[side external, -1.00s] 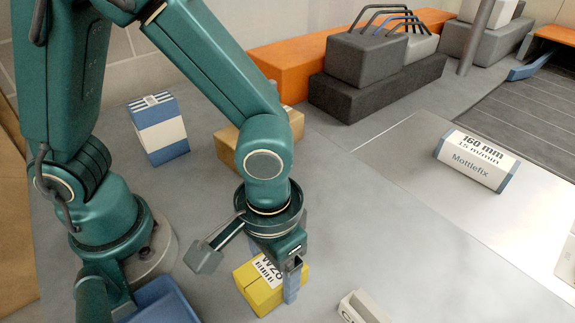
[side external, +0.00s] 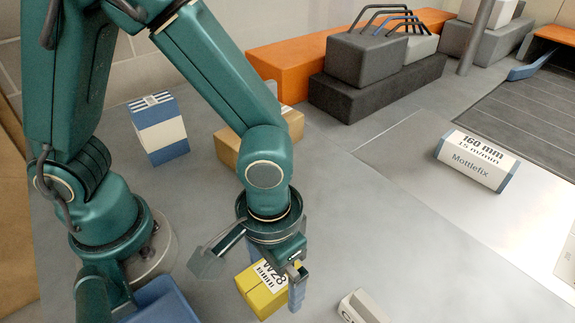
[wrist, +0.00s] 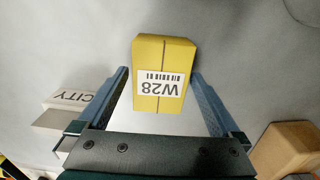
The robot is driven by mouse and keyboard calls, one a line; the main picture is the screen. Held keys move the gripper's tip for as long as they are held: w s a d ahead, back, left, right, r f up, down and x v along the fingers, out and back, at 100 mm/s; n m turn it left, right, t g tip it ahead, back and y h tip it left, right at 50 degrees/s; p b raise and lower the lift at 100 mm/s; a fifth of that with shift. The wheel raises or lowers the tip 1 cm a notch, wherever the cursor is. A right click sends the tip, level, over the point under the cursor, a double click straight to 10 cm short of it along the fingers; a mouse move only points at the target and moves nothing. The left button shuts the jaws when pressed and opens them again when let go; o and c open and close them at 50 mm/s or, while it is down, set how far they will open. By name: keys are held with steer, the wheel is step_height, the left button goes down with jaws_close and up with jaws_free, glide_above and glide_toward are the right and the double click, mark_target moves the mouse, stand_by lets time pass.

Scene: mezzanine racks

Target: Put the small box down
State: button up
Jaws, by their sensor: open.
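The small box is yellow with a white W28 label (side external: 258,293). It rests on the grey surface below my gripper in the side view. In the wrist view the yellow box (wrist: 146,58) stands between the two blue fingers, with a visible gap on each side. My gripper (wrist: 160,76) is open and does not appear to touch it. In the side view my gripper (side external: 276,276) is low beside the box, and one finger partly hides its right side.
A white box (side external: 362,308) lies to the right of the yellow box. A brown box (side external: 228,150) and a blue-and-white box (side external: 161,130) stand farther back. A Mottlefix box (side external: 477,160) lies at the right. A blue bin (side external: 160,302) is at lower left. Grey surface between is clear.

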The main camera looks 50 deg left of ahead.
step_height(320, 180, up, 11)
steer(key=a+r+t, duration=0.3)
steer(key=a+t, duration=0.2)
steer(key=a, duration=0.9)
steer(key=shift+w+r+t, duration=0.15)
steer(key=shift+r+t, duration=0.15)
steer(key=shift+r, duration=0.05)
